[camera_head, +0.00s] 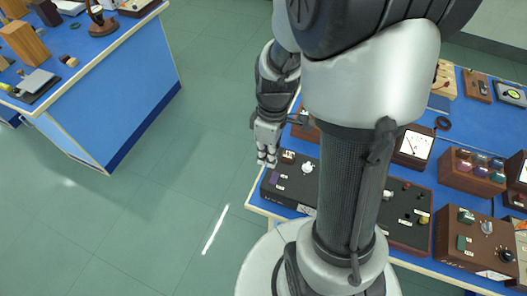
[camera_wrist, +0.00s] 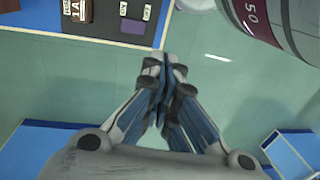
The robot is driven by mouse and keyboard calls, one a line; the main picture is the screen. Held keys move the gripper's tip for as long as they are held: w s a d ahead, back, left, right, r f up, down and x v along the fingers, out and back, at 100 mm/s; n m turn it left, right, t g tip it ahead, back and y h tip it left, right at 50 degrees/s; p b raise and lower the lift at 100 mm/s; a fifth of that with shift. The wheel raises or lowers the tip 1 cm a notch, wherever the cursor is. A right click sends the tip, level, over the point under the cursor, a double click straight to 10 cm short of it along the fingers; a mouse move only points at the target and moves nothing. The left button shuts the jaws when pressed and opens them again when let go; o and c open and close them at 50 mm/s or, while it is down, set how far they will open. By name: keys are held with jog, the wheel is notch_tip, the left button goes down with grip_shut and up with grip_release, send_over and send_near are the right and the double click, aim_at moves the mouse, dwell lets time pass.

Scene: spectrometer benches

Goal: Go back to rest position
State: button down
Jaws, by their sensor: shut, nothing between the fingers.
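My gripper (camera_head: 265,157) hangs pointing down beside the left end of the right-hand blue bench. In the wrist view my gripper (camera_wrist: 165,65) has its fingers closed together with nothing between them. In that view the floor lies below the fingertips, and the bench edge lies just past them. My arm covers the middle of the head view and hides part of the bench.
The blue bench (camera_head: 437,258) at right carries a black instrument box (camera_head: 287,185), a dial meter (camera_head: 414,147) and several wooden instrument boxes. Another blue bench (camera_head: 130,98) stands at upper left. Green floor (camera_head: 150,215) between them is clear.

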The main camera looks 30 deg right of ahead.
jog(key=shift+r, duration=0.1)
jog(key=s+a+r+m+t, duration=0.2)
jog(key=s+r, duration=0.1)
jog(key=r, duration=0.2)
jog(key=s+a+r+m+t+b, duration=0.1)
jog(key=s+a+r+m, duration=0.2)
jog(key=r, duration=0.2)
jog(key=s+a+r+m+t+h+b, duration=0.1)
jog(key=s+a+r+m+t, duration=0.1)
jog(key=r, duration=0.4)
jog(key=shift+s+a+m+t, duration=0.3)
jog(key=shift+s+a, duration=0.1)
jog(key=shift+s, duration=0.35)
